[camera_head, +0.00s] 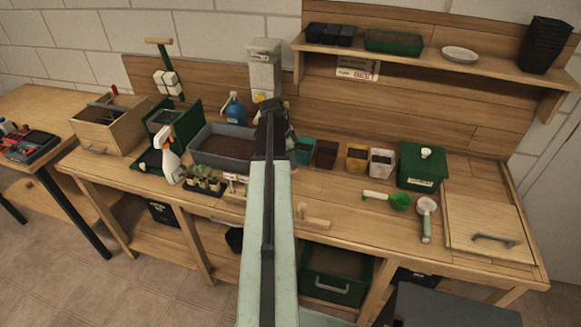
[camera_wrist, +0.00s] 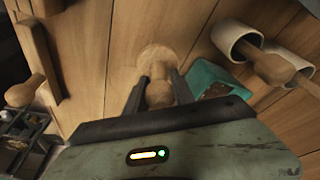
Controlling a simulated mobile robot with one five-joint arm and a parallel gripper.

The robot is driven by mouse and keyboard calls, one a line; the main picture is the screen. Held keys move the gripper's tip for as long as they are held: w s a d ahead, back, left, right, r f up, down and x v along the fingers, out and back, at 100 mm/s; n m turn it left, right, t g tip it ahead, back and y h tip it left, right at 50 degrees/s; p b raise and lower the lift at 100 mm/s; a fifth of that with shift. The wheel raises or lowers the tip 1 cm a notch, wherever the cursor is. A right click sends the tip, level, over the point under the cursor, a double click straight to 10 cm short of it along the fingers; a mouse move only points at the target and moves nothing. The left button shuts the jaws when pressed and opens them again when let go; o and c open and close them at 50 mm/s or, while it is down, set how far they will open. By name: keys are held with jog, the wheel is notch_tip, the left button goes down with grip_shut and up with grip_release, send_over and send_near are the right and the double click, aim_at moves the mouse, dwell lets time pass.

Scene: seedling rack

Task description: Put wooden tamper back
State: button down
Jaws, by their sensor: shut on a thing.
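My gripper (camera_wrist: 158,88) is shut on the knobbed handle of the wooden tamper (camera_wrist: 158,95) in the wrist view. A pale round wooden disc (camera_wrist: 155,54) shows just beyond the handle, between the fingertips. I cannot tell whether it touches the planks behind it. In the head view my arm reaches over the middle of the bench, and its dark end hides the held tamper.
A teal pot (camera_wrist: 212,82) is close to the right finger. White round-rimmed holders (camera_wrist: 237,38) and a wooden knob are farther right. A wooden piece (camera_wrist: 40,55) and the seedling tray lie left. The bench (camera_head: 340,235) holds pots, scoops and a green box (camera_head: 422,168).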

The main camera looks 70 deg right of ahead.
jog(key=f+b, duration=0.4)
jog(key=shift+w+d, duration=0.2)
jog(key=shift+d, duration=0.1)
jog(key=shift+r, duration=0.2)
jog(key=shift+f, duration=0.1)
jog(key=c, duration=1.5)
grip_release()
jog(key=shift+f, duration=0.1)
jog(key=o, duration=0.4)
jog(key=shift+o, duration=0.2)
jog(key=p+v, duration=1.2)
jog(key=shift+r, duration=0.3)
